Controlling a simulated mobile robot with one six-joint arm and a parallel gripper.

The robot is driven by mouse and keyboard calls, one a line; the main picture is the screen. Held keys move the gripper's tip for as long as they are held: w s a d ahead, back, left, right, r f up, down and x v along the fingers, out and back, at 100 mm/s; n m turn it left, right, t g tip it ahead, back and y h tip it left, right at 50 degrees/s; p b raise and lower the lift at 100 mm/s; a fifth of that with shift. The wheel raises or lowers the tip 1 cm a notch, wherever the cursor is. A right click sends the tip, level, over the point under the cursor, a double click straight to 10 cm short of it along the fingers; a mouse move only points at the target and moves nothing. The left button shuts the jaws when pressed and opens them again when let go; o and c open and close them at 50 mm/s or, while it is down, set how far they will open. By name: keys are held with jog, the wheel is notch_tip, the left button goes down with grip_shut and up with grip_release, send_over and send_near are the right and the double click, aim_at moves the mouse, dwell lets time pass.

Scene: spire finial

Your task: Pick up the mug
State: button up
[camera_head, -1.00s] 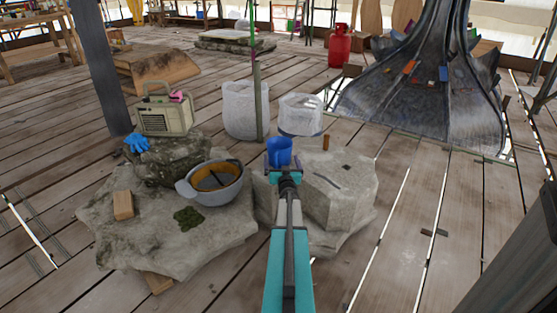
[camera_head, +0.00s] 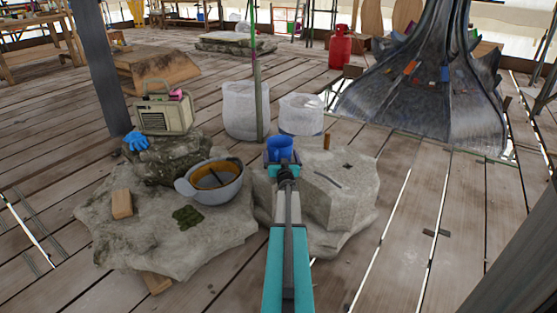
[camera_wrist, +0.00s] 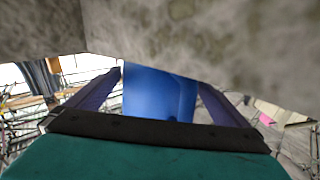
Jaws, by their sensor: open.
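The blue mug (camera_head: 281,146) stands at the far left part of the pale stone block in the head view, just beyond the end of my arm. My gripper (camera_head: 281,157) is open and level with it. In the wrist view the blue mug (camera_wrist: 158,94) fills the gap between the two fingers of my gripper (camera_wrist: 160,82), one finger on each side. The mug's lower part and handle are hidden or unclear. I cannot tell whether either finger touches it.
The stone block (camera_head: 340,190) lies under and right of my arm. A grey bowl (camera_head: 185,187) sits on the rock to the left, with a wood block (camera_head: 122,204), a blue glove (camera_head: 136,141) and a radio (camera_head: 165,116). White bins (camera_head: 300,115) and a thin pole (camera_head: 255,70) stand behind.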

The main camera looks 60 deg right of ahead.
aim_at(280, 146)
jog(key=shift+x, duration=0.9)
jog(key=c, duration=1)
jog(key=shift+r, duration=0.3)
jog(key=shift+r+p, duration=1.1)
jog(key=shift+r, duration=0.4)
jog(key=shift+s+d+r+p+v, duration=0.2)
jog(key=shift+p+v, duration=0.65)
jog(key=shift+v, duration=1.75)
jog(key=shift+s+d+r+p+v, duration=0.1)
jog(key=shift+r+p+v, duration=0.45)
jog(key=shift+v, duration=2.05)
jog(key=shift+s+d+p+v, duration=0.15)
jog(key=shift+p+v, duration=0.95)
jog(key=shift+v, duration=1.55)
jog(key=shift+s+a, duration=0.1)
jog(key=shift+a, duration=0.1)
